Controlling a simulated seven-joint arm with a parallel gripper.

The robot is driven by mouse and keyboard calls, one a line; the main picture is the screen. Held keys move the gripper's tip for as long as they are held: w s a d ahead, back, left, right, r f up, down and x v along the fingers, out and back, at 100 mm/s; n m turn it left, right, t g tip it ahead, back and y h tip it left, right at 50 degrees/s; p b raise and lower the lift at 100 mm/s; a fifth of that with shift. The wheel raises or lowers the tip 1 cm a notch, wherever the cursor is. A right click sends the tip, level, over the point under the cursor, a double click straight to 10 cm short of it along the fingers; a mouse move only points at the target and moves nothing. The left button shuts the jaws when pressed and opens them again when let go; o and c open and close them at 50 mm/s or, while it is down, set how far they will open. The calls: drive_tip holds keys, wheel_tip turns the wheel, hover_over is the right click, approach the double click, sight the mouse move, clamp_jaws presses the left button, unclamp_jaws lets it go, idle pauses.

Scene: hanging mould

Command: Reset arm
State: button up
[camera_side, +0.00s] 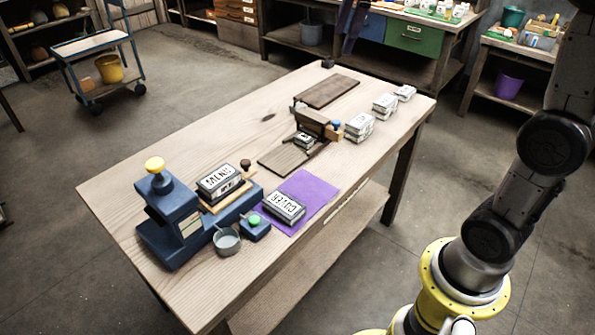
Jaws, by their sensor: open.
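My arm rises at the right of the side view, from its yellow base ring up through dark joints, and leaves the picture at the top right. My gripper is outside the picture. A block labelled CUTER or similar (284,206) lies on the purple mat (314,192).
Labelled block stacks (359,127) stand along the right side. A dark board (328,91) lies at the back. A grey cup (227,241) and a green-buttoned box (255,226) stand at the front. A blue trolley (88,47) and a workbench (420,37) stand behind.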

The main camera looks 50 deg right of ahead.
drive_tip(key=s+a+f+m+t, duration=0.15)
drive_tip(key=s+a+f, duration=0.25)
drive_tip(key=s, duration=0.5)
drive_tip(key=s+a+f+m+t, duration=0.1)
drive_tip(key=s+a+f+m, duration=0.25)
drive_tip(key=s, duration=0.65)
wheel_tip(320, 180, down, 6)
drive_tip(key=s+m, duration=0.2)
drive_tip(key=m, duration=0.3)
drive_tip(key=shift+a+y, duration=0.2)
drive_tip(key=shift+y, duration=0.2)
drive_tip(key=shift+s+r+g, duration=0.1)
drive_tip(key=shift+g, duration=0.15)
